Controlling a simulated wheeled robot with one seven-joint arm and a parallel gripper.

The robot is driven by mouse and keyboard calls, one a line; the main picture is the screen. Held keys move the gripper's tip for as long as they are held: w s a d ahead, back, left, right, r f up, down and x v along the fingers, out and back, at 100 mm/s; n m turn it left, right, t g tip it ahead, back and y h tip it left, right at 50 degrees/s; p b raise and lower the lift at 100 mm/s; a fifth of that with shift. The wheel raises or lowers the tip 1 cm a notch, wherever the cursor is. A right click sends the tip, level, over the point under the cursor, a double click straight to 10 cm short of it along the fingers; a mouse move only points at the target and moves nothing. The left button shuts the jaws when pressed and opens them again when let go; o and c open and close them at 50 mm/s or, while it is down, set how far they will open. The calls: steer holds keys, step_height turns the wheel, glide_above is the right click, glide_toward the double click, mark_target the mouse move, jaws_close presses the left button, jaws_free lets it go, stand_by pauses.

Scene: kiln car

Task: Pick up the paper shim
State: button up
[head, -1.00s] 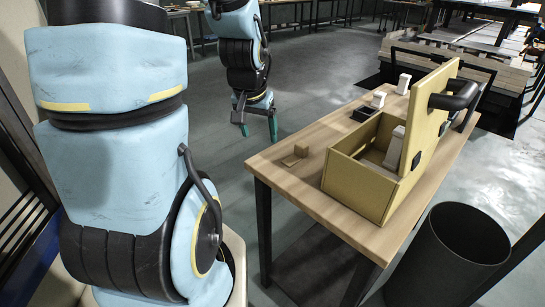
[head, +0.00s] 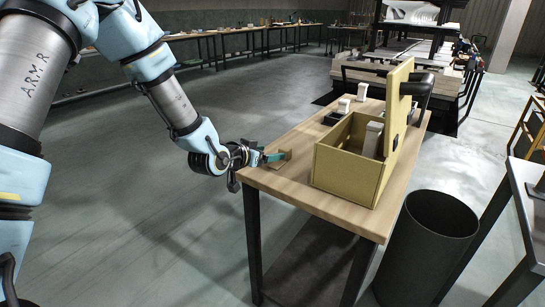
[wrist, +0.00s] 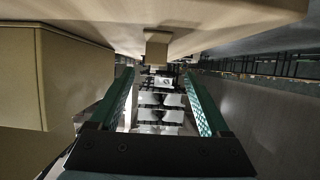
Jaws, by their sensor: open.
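The paper shim looks like a small tan folded piece (head: 285,154) on the left end of the wooden table (head: 345,213). In the wrist view the table appears upside down at the top, and the tan piece (wrist: 157,47) shows as a small upright block centred between the fingers. My gripper (head: 272,157) is low at the table's left edge, its teal fingers pointing at the shim. It is open and empty in the wrist view (wrist: 158,76), with the shim beyond the fingertips. In the head view the fingers partly cover the shim.
A tan box (head: 340,178) with its lid (head: 398,105) raised stands right of the shim; its wall also fills the left of the wrist view (wrist: 75,75). White pieces (head: 343,106) stand behind it. A black bin (head: 430,245) is right of the table. Floor at left is clear.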

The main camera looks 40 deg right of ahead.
mark_target(282, 151)
steer(key=x, duration=0.2)
steer(key=shift+d+f, duration=0.1)
steer(key=shift+d, duration=0.15)
steer(key=x, duration=0.1)
steer(key=p+x, duration=0.2)
steer(key=x, duration=0.1)
steer(key=shift+s+d, duration=0.25)
steer(key=shift+s, duration=0.05)
steer(key=shift+w+d+f, duration=0.15)
steer(key=shift+d+f, duration=0.05)
steer(key=shift+d, duration=0.25)
jaws_close()
